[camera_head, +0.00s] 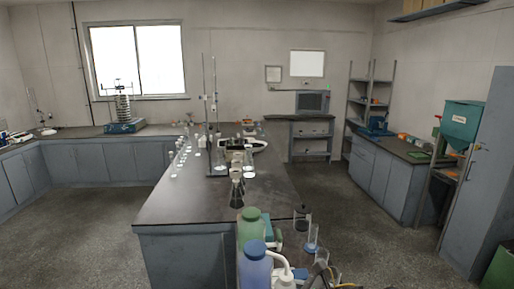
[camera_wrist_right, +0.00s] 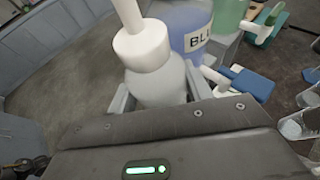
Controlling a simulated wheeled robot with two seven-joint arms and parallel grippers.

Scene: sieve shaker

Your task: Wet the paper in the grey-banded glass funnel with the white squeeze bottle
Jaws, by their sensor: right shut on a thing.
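The white squeeze bottle (camera_wrist_right: 155,75) is between the fingers of my right gripper (camera_wrist_right: 160,98), which is shut on it. Its white cap and spout point up and away in the right wrist view. In the head view the bottle's white top (camera_head: 284,274) shows at the bottom edge, beside a blue bottle (camera_head: 255,268). I cannot make out the grey-banded glass funnel or its paper in either view. My left gripper is not in view.
A green bottle (camera_head: 250,230) and the blue bottle stand close to the held bottle. Clear glass cylinders (camera_head: 311,238) are to their right. The dark central bench (camera_head: 180,205) carries flasks (camera_head: 237,190) and rod stands (camera_head: 216,110); its near left top is clear.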

